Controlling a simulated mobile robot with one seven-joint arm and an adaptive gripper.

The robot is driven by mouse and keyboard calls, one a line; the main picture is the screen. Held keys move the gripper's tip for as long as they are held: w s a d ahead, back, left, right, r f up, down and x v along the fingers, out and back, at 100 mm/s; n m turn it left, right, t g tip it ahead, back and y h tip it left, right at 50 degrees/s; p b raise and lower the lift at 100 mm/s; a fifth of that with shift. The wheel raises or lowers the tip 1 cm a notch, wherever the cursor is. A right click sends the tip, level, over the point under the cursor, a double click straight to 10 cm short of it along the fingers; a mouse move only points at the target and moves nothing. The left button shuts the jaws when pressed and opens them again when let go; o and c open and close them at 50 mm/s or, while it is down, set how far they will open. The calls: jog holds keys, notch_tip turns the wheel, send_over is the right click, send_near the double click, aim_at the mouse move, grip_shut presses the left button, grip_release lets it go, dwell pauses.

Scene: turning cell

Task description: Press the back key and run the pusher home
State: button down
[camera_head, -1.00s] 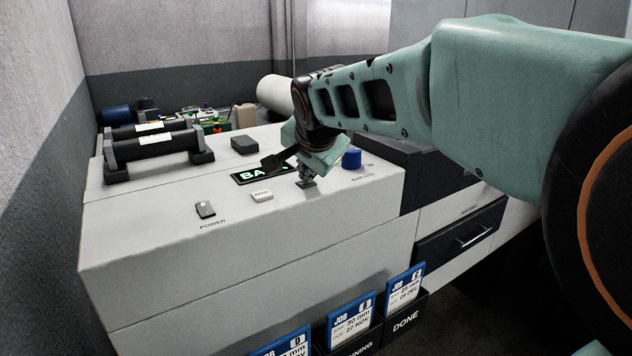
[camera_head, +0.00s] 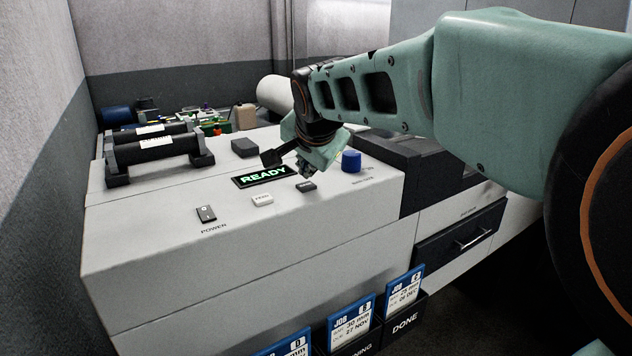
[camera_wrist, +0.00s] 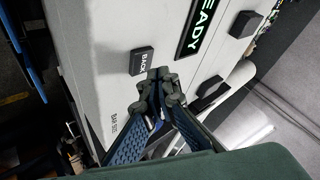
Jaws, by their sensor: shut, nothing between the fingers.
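The dark back key (camera_head: 306,186) sits on the sloped front top of the pale machine (camera_head: 200,262); it also shows, lettered BACK, in the wrist view (camera_wrist: 142,60). My gripper (camera_head: 306,172) is shut and empty, just above the key and apart from it in the head view. In the wrist view my closed fingertips (camera_wrist: 160,78) are beside the key's edge. The display (camera_head: 264,176) reads READY in green. No part that I can tell to be the pusher is in view.
A pale key (camera_head: 263,199) and a power switch (camera_head: 206,213) lie left of the back key. A blue knob (camera_head: 351,160) stands close on the right. Black rollers (camera_head: 152,146) are at the back left. Job cards (camera_head: 404,288) stand in holders below the machine's front.

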aim_at(307, 186)
jog(key=shift+r+p, duration=1.5)
jog(key=shift+r, duration=1)
jog(key=shift+f, duration=0.1)
